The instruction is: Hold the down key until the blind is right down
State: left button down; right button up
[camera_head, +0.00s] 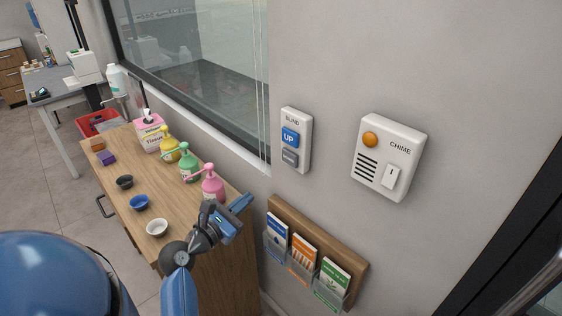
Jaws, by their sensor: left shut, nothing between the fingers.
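The blind control (304,124) is a white wall plate marked BLIND, right of the window. It has a blue UP key (290,138) and, below it, a grey key (289,157) whose label is too small to read. My left gripper (246,199) is shut and empty, below and left of the control and apart from it. The window (195,70) shows clear glass in the visible part, with thin cords (262,90) at its right side. No lowered blind shows; the window's top is out of frame. My right gripper is out of view.
A white chime box (408,138) with an orange button hangs right of the control. A wooden leaflet rack (352,268) is below. Pump bottles, including a pink one (213,188), and small bowls stand on the wooden counter (163,193). The wall before the control is clear.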

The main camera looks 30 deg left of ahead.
aim_at(289, 159)
pick_arm(q)
jog(key=shift+s+a+r+n+g+h, duration=0.15)
jog(key=shift+r+n+h, duration=0.15)
jog(key=shift+r+h, duration=0.35)
jog(key=shift+s+a+r+n+g+h, duration=0.1)
jog(key=shift+r+n+h, duration=0.3)
jog(key=shift+r, duration=0.5)
jog(key=shift+s+a+r+n+g+h, duration=0.1)
jog(key=shift+a+r+n+g+h, duration=0.1)
jog(key=shift+r+h, duration=0.5)
jog(key=shift+w+d, duration=0.1)
jog(key=p+x, duration=0.3)
jog(key=x, duration=1.1)
